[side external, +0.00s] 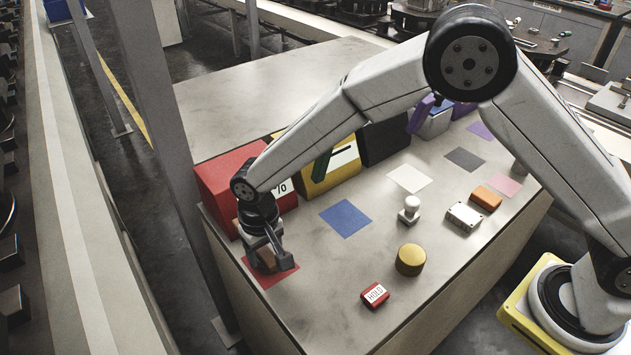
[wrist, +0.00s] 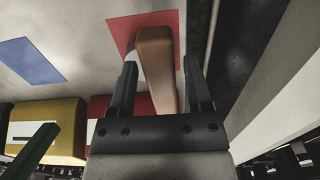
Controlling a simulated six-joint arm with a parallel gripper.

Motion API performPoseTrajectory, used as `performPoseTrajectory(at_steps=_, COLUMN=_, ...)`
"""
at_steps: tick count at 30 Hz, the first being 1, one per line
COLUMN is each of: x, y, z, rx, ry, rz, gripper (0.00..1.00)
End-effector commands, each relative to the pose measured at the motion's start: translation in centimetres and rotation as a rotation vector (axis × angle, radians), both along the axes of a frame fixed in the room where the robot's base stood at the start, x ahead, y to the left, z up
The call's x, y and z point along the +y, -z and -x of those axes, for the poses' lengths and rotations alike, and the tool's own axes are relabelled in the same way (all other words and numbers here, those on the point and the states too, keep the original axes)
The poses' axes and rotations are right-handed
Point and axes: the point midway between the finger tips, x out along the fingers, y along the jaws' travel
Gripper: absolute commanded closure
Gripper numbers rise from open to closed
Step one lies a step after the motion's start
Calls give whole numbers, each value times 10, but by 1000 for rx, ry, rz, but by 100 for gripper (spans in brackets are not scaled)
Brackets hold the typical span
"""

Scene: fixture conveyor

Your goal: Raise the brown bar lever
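The brown bar lever (wrist: 155,60) shows in the wrist view between my two fingers, in front of the red box (wrist: 98,104). Its far end lies over the red square. In the side view the red box (side external: 215,180) stands at the left end of the table, and only a small brown part (side external: 266,261) shows by my fingers. My gripper (side external: 268,250) points down in front of that box; in the wrist view my gripper (wrist: 160,64) has its fingers apart, one each side of the bar, with a gap visible on the right. My gripper hides the lever's joint with the box.
A yellow box (side external: 333,170) with a green lever (side external: 321,166) stands beside the red box, then a black box (side external: 386,140). The red square (side external: 275,277) lies near the table edge. A blue square (side external: 346,218), yellow cylinder (side external: 410,260) and red HOLD block (side external: 375,295) are to the right.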

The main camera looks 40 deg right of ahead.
Motion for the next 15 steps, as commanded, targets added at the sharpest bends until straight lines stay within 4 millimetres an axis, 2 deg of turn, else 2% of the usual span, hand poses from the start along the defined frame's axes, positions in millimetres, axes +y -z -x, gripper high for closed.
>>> performPoseTrajectory(at_steps=1, x=0, y=0, z=0, rx=0, ry=0, rz=0, gripper=55)
performPoseTrajectory(at_steps=5, x=0, y=0, z=0, rx=0, ry=0, rz=0, gripper=97)
performPoseTrajectory(at_steps=6, x=0, y=0, z=0, rx=0, ry=0, rz=0, gripper=100)
performPoseTrajectory(at_steps=15, x=0, y=0, z=0, rx=0, ry=0, rz=0, gripper=100)
